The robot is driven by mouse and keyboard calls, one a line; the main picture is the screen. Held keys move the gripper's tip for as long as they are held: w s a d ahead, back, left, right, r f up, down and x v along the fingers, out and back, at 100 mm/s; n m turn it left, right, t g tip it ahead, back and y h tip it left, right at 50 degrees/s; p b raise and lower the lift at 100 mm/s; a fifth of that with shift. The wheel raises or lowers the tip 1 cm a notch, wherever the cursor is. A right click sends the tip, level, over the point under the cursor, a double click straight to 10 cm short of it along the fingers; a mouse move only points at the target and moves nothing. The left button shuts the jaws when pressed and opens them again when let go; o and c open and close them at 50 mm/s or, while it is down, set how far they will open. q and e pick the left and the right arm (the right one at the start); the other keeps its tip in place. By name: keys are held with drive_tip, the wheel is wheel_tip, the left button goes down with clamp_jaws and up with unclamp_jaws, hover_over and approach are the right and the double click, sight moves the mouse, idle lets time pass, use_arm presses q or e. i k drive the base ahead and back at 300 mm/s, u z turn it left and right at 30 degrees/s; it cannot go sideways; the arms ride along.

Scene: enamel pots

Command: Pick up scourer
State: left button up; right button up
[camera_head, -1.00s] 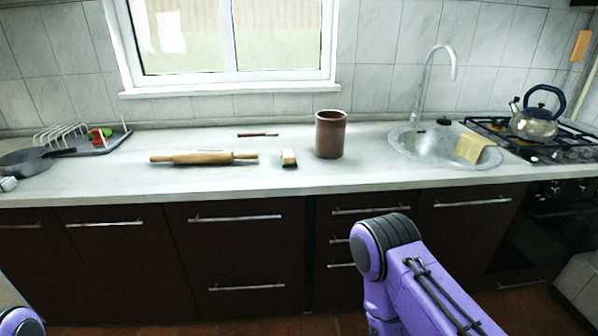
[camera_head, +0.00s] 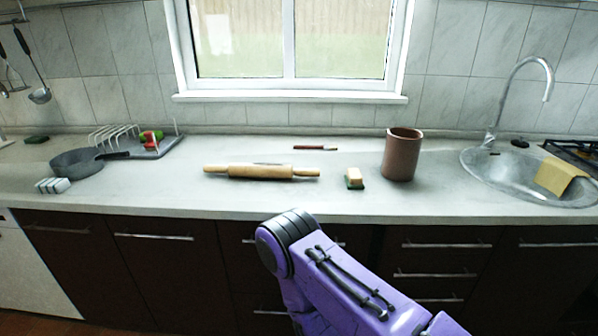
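A small block, pale yellow on top with a dark green underside (camera_head: 354,178), looks like the scourer. It sits on the worktop between the rolling pin and the brown crock, apart from both. A purple link of my own arm shows at the bottom centre, below the counter edge. Neither of my grippers is in view, so nothing shows at the block.
A rolling pin (camera_head: 262,171) lies left of the block, and a brown crock (camera_head: 402,155) stands to its right. A red-handled tool (camera_head: 315,148) lies behind. A pan (camera_head: 78,162) and a dish rack (camera_head: 152,146) are at left, a sink (camera_head: 482,176) at right. The front strip of worktop is clear.

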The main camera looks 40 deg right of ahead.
sight(353, 178)
drive_tip(key=u, duration=0.25)
drive_tip(key=i, duration=0.95)
drive_tip(key=z, duration=0.8)
drive_tip(key=i, duration=0.6)
drive_tip(key=z, duration=0.75)
